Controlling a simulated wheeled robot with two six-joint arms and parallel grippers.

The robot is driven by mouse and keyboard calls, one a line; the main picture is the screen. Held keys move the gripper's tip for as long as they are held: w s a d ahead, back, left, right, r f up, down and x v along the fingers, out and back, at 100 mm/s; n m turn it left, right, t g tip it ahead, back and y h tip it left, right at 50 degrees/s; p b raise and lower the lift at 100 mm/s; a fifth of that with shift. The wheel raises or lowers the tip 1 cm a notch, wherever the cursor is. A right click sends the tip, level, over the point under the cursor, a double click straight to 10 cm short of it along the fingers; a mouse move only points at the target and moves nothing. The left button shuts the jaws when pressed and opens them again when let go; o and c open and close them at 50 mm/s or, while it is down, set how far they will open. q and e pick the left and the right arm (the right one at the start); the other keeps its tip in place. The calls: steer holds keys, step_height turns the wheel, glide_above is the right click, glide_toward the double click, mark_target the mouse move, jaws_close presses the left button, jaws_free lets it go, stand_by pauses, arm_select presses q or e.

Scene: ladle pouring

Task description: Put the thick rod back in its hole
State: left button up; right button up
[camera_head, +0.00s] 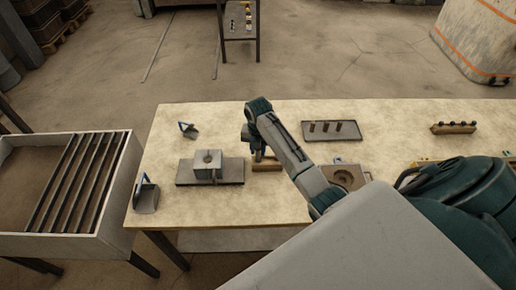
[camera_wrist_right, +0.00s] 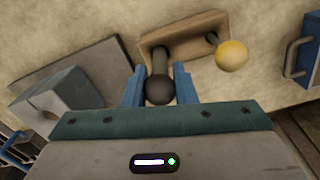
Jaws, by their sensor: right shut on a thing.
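A thinner rod (camera_wrist_right: 211,38) with a yellow ball knob (camera_wrist_right: 231,55) stands at the block's other end. In the head view, my right gripper (camera_head: 257,154) is over the block (camera_head: 267,166), and the rods are mostly hidden by the arm. My left gripper is not in view.
A grey block (camera_head: 207,161) on a dark plate (camera_head: 230,178) stands left of the wooden block. A dark tray (camera_head: 343,137) with small cylinders stands at back right.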

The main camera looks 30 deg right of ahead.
steer(key=shift+f, duration=0.7)
steer(key=o, duration=1.1)
steer(key=shift+o, duration=0.3)
steer(key=o, duration=0.5)
steer(key=shift+r, duration=0.1)
steer(key=shift+r+p, duration=0.8)
steer(key=shift+r, duration=2.15)
